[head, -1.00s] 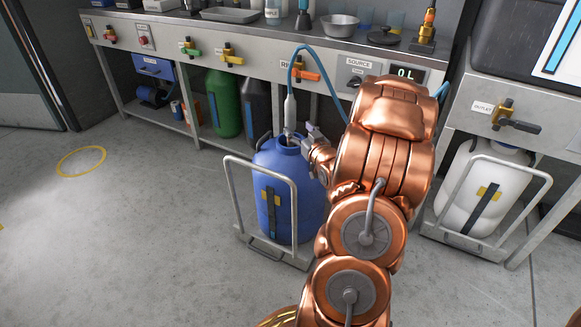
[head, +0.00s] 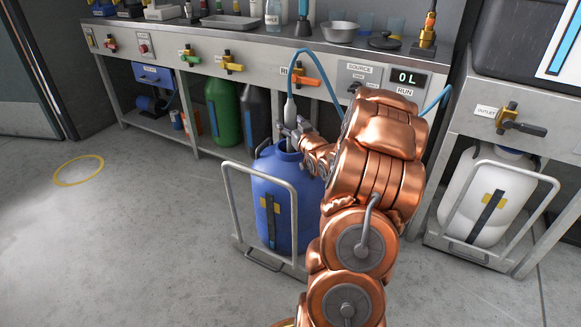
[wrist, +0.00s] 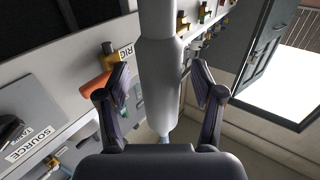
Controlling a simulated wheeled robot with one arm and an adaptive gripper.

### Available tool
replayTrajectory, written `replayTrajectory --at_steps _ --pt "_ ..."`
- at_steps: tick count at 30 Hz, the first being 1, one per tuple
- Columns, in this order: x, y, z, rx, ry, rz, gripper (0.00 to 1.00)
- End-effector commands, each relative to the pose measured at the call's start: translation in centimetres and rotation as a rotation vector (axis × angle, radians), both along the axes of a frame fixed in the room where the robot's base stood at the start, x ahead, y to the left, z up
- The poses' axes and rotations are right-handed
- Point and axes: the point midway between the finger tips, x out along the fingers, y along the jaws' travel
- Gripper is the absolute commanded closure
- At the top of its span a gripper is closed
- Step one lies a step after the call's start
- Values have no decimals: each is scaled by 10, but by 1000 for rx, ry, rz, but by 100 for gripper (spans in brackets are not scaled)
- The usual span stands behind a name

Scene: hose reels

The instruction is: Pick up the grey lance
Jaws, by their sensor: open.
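The grey lance (head: 290,112) stands upright above the mouth of the blue drum (head: 275,195), with a blue hose (head: 296,62) arching from its top. My gripper (head: 291,130) is beside the lance, just over the drum. In the wrist view the lance's thick grey body (wrist: 159,80) runs between the two fingers of my gripper (wrist: 160,92). The fingers are open, with a gap on each side of the lance. The head view does not show clearly whether the lance's lower end is inside the drum.
The drum stands in a metal-framed cart (head: 228,200). A steel bench (head: 160,50) with valves is behind. A white container (head: 485,195) in another cart stands at the right. The floor (head: 120,240) at the left is clear.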

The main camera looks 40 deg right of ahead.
Motion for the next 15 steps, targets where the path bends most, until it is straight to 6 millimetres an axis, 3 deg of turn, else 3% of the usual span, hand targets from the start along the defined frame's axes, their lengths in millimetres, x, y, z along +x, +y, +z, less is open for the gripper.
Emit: replayTrajectory --at_steps 6,15 --pt "0 0 0 0 1 0 35" --pt "0 0 0 1 1 0 66"
